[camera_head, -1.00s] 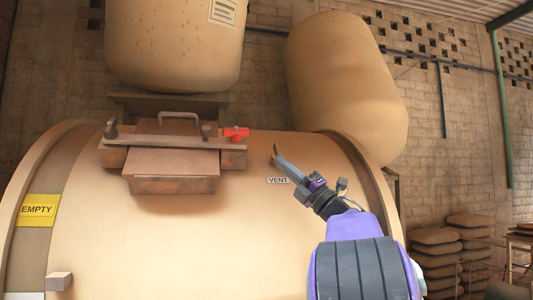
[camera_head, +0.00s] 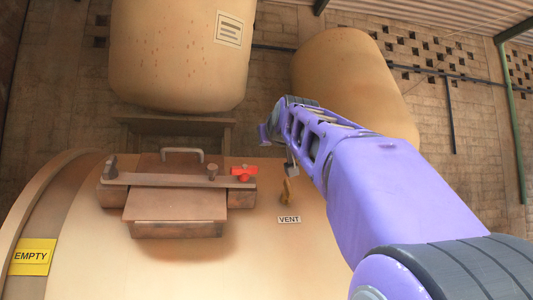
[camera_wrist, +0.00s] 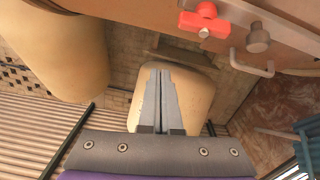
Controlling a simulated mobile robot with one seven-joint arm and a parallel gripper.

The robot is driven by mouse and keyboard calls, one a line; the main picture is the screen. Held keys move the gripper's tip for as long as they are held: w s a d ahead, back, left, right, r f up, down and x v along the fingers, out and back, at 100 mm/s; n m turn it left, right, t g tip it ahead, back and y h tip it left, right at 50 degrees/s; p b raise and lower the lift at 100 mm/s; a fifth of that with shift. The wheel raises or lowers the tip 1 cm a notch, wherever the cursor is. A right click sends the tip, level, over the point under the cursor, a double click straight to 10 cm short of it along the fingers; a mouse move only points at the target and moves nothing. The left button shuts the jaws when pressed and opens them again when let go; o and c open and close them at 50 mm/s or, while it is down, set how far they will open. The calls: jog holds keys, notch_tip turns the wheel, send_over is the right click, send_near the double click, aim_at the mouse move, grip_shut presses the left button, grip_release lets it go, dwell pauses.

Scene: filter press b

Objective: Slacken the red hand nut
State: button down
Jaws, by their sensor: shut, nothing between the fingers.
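The red hand nut (camera_head: 244,173) sits at the right end of the clamp bar (camera_head: 165,180) across the hatch of the tan vessel. It also shows at the top of the wrist view (camera_wrist: 205,14), above and to the right of my fingertips and apart from them. My gripper (camera_wrist: 160,72) is shut and empty, its two grey fingers side by side. In the head view my purple arm reaches in from the lower right and ends right of the nut; my fingers are mostly hidden there.
A hatch handle (camera_head: 182,153) and a plain post (camera_head: 212,171) stand left of the nut. A small brass fitting (camera_head: 288,192) by the VENT label (camera_head: 289,219) is close to my arm. An EMPTY sign (camera_head: 32,256) is at left.

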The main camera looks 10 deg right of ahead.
aim_at(252, 166)
jog(key=shift+g+y, duration=0.4)
jog(key=shift+y, duration=0.2)
jog(key=w+a+p, duration=0.1)
jog(key=w, duration=0.2)
jog(key=w+a+p, duration=0.1)
jog(key=w, duration=0.1)
jog(key=w+a+p, duration=0.1)
jog(key=w, duration=0.2)
jog(key=shift+w+f+p, duration=0.3)
jog(key=shift+w+f, duration=0.05)
jog(key=shift+f, duration=0.3)
jog(key=shift+s+d+f, duration=0.1)
jog(key=shift+s+f, duration=0.25)
jog(key=shift+s, duration=0.25)
jog(key=shift+s+f, duration=0.3)
jog(key=shift+f, duration=0.3)
jog(key=shift+s+d+f+b, duration=0.1)
jog(key=shift+s+f+b, duration=0.25)
jog(key=shift+s, duration=0.1)
jog(key=shift+f, duration=0.1)
